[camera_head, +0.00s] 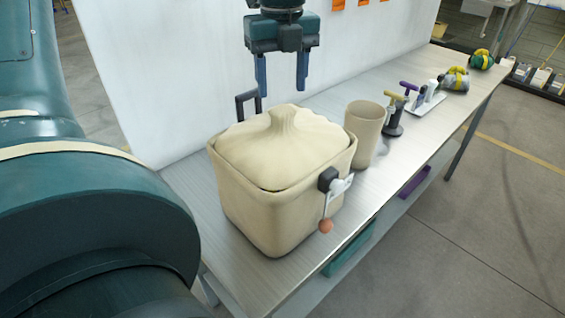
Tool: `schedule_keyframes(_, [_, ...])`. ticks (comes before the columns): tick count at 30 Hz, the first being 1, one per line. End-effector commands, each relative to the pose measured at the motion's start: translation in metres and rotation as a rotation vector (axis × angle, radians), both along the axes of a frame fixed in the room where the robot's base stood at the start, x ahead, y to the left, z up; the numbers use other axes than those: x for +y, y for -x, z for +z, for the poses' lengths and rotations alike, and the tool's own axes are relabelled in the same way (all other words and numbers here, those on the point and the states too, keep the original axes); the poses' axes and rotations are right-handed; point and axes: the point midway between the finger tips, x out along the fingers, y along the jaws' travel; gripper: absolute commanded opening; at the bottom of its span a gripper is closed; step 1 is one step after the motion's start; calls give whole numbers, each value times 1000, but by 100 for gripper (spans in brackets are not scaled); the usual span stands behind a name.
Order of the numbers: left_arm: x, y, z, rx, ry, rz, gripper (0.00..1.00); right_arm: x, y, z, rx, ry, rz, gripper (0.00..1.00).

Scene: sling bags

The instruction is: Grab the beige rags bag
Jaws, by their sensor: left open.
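The beige rags bag (284,140) has a gathered, knob-like top. It sits in a squarish beige container (268,215) with a dark handle at its back left and a dark clip with a tag on its right side. The container stands on the near part of a long metal table. My left gripper (282,88) hangs above and behind the bag, fingers pointing down. It is open, with nothing between its fingers, and appears apart from the bag. My right gripper is not in view.
A beige cup-like container (364,134) stands close to the right of the bag. Small tools (394,118), a white tray (421,104) and yellow-marked items (455,79) line the table (386,172) farther back. A white panel (170,70) borders its back edge. Open floor lies right.

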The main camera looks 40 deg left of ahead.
Motion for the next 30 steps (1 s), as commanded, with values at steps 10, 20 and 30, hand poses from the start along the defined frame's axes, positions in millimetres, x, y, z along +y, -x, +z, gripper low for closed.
schedule_keyframes(10, [-3,3,-32,4,1,-2,54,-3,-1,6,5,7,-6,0])
schedule_keyframes(20, [-4,3,-65,-2,0,0,54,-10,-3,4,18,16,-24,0])
schedule_keyframes(30, [-4,3,-65,-2,0,0,40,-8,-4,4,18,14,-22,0])
